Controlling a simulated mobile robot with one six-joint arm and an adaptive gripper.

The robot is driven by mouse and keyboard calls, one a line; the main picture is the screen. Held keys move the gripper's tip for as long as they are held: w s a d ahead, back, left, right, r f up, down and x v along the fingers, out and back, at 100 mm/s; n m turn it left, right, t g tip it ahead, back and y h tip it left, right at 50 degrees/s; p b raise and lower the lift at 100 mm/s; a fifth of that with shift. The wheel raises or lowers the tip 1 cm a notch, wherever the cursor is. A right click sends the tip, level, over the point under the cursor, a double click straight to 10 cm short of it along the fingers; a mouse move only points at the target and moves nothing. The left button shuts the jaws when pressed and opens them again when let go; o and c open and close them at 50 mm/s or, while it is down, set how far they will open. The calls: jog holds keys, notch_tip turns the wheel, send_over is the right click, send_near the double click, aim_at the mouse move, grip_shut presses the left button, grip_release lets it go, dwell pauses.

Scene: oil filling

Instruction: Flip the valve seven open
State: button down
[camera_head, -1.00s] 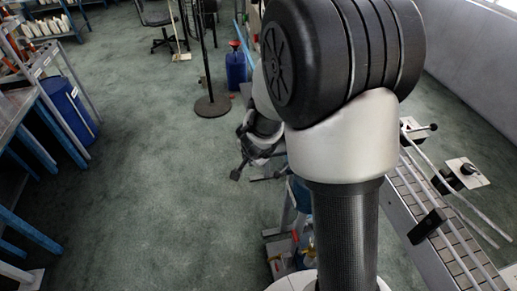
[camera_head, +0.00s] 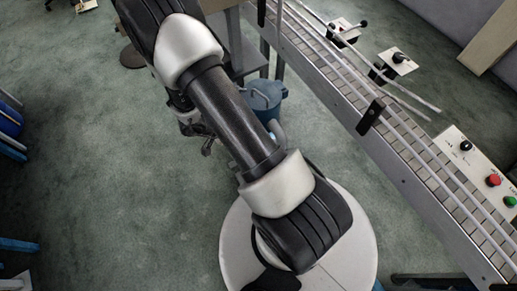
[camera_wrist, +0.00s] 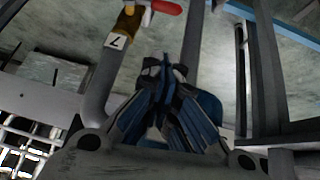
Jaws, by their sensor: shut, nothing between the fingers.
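Valve seven shows at the top of the wrist view as a brass valve body (camera_wrist: 127,24) on a grey bent pipe (camera_wrist: 99,88). A label with the number 7 (camera_wrist: 115,41) is on the pipe below it. The red valve handle (camera_wrist: 165,6) extends to the right from the valve and is partly cut off by the top edge. In the head view my gripper (camera_head: 207,146) is small and dark beside my arm; the valve cannot be made out there.
A conveyor (camera_head: 345,92) runs diagonally along the right. Control boxes, one with red and green buttons (camera_head: 493,180), stand beyond it. A blue container (camera_head: 264,93) is behind my arm. Grey posts and frame bars (camera_wrist: 268,70) stand at right in the wrist view.

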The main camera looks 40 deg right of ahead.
jog(key=b+x, duration=0.5)
jog(key=x, duration=0.5)
jog(key=shift+f, duration=0.3)
jog(key=shift+a+f+b, duration=0.25)
jog(key=shift+f+b, duration=0.3)
jog(key=shift+f, duration=0.55)
jog(key=shift+a+f, duration=0.15)
jog(key=shift+f, duration=0.45)
jog(key=shift+s, duration=0.1)
jog(key=shift+f+g, duration=0.15)
jog(key=shift+g, duration=0.15)
